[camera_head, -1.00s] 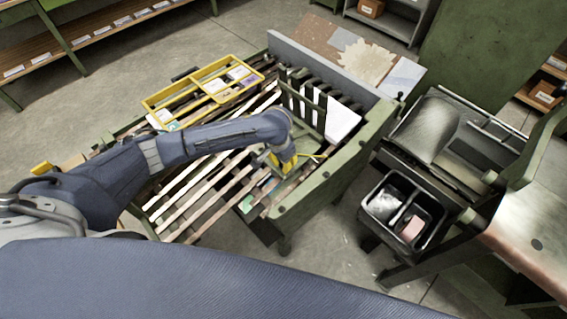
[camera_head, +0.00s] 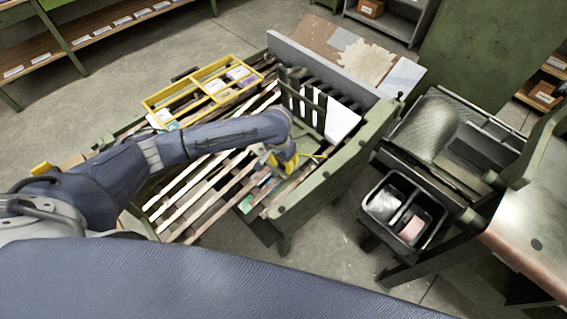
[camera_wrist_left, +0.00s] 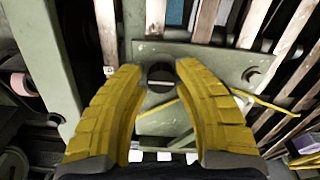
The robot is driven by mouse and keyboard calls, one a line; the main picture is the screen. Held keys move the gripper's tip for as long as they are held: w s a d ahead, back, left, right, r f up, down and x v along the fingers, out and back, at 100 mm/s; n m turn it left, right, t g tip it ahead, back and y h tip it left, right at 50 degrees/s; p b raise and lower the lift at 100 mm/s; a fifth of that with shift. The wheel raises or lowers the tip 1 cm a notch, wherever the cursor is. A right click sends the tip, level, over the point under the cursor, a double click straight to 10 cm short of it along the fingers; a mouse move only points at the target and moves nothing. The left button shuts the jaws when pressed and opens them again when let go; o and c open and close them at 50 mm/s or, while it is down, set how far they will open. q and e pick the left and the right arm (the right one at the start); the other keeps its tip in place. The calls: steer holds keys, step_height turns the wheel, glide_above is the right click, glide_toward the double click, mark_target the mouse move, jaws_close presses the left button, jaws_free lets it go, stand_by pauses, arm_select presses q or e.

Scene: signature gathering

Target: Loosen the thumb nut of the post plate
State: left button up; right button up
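The green post plate (camera_wrist_left: 215,62) lies across wooden slats, in the middle of the left wrist view. A round dark thumb nut (camera_wrist_left: 160,74) with a pale slot stands on it. In the head view, my left gripper (camera_head: 283,164) points down at the near right end of the slatted bench, and the arm and fingers hide the nut there. My right gripper is in neither view.
A yellow divided tray (camera_head: 205,88) lies on the slatted bench's far left. A green side rail (camera_head: 330,175) runs close right of my left gripper. A black two-part bin (camera_head: 385,222) stands further right.

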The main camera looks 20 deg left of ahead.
mark_target(280, 172)
arm_select(q)
steer(key=o, duration=0.4)
steer(key=r, duration=0.4)
steer(key=s+r, duration=0.1)
steer(key=r, duration=0.3)
steer(key=a+r, duration=0.1)
steer(key=r, duration=0.2)
steer(key=shift+s+r, duration=0.25)
steer(key=shift+r, duration=0.15)
